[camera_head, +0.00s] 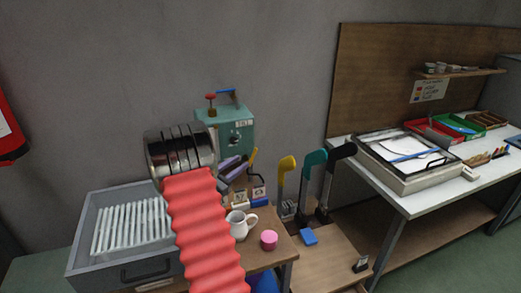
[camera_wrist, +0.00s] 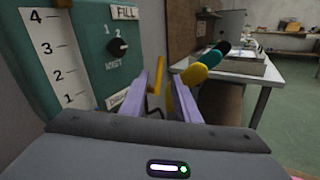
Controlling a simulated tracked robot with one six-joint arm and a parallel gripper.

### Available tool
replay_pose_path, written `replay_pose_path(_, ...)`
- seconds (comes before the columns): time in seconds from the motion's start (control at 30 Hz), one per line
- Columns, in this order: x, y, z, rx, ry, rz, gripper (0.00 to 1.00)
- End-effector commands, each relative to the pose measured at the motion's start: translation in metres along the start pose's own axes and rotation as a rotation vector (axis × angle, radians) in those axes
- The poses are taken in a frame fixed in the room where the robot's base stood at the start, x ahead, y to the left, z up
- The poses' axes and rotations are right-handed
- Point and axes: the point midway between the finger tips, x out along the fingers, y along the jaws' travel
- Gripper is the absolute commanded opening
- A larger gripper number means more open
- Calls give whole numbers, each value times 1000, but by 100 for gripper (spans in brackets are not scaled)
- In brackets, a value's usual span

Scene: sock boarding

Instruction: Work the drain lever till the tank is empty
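The teal tank box (camera_head: 238,115) stands against the wall behind my arm. In the wrist view its front (camera_wrist: 85,60) fills the left side, with a 1 to 4 scale (camera_wrist: 55,58), a FILL label and a black MIST knob (camera_wrist: 117,47). A lower label is partly hidden by my finger. A yellow lever (camera_head: 252,157) sticks up at the tank's lower right; it also shows in the wrist view (camera_wrist: 169,97). Contact cannot be told. The water level is not readable.
A white mug (camera_head: 238,226) and a pink cylinder (camera_head: 269,239) stand on the wooden table below. Yellow, teal and black foot-shaped forms (camera_head: 314,160) stand to the right. A grey tray (camera_head: 90,235) with white rods lies left. A white-topped bench (camera_head: 420,200) is further right.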

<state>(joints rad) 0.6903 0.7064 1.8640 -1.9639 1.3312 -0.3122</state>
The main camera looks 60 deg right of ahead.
Motion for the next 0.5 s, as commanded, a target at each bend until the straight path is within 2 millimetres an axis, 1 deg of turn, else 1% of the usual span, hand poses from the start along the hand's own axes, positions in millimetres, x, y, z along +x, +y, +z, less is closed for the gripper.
replay_pose_path(0.13, 1, 0, 0, 1, 1, 0, 29)
replay_pose_path(0.27, 7, 0, 0, 1, 1, -1, 29)
replay_pose_path(0.37, 16, 0, -1, 0, 2, -1, 29)
replay_pose_path(0.5, 35, -1, 0, 1, 1, -3, 29)
